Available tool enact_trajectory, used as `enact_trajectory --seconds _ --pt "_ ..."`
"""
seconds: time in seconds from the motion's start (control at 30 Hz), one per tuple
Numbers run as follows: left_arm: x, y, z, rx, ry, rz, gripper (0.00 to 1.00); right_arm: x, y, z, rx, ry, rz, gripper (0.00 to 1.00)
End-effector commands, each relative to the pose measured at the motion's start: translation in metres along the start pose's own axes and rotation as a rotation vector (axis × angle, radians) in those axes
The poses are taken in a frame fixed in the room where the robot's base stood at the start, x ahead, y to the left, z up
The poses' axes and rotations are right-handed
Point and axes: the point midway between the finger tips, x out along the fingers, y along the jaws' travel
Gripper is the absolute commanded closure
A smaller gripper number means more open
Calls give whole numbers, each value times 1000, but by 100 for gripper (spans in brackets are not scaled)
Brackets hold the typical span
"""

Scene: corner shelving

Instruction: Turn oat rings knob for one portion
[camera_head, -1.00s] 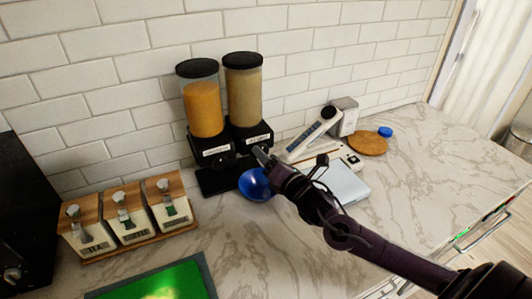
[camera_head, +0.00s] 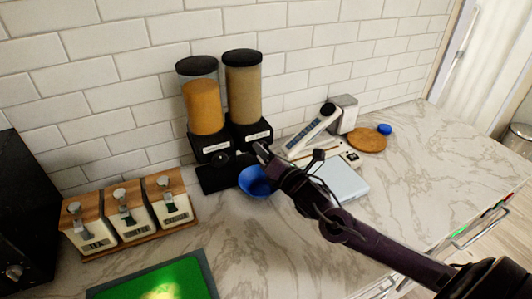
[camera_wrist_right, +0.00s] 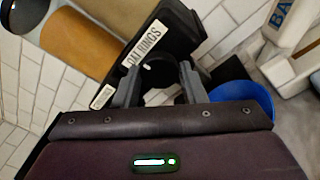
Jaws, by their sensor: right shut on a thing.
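Two cereal dispensers with black lids and bases stand side by side against the wall. The right one, the oat rings dispenser (camera_head: 243,92), holds beige cereal; its label reads "OAT RINGS" in the right wrist view (camera_wrist_right: 150,40). My right gripper (camera_head: 261,149) is at the front of its base. In the right wrist view, the gripper's fingers (camera_wrist_right: 158,80) are on either side of the round dark knob (camera_wrist_right: 158,70), shut on it. A blue bowl (camera_head: 256,183) stands below the dispenser, partly hidden by my gripper. My left gripper is not in view.
The orange-filled dispenser (camera_head: 203,104) stands directly left. Several labelled canisters (camera_head: 127,220) stand on a wooden tray at the left. A white scale-like device (camera_head: 310,133), a pale blue flat board (camera_head: 343,180) and a round cork mat (camera_head: 367,140) lie at right. The front right counter is clear.

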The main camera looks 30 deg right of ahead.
Motion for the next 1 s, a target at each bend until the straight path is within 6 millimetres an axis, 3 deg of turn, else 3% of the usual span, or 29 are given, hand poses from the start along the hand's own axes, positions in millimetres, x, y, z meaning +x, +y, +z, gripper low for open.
enact_trajectory --seconds 0.37,1.0 --pt "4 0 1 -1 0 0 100 0 -2 -1 175 -17 15 85" --pt "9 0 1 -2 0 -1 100 0 -2 -3 773 -72 68 85"
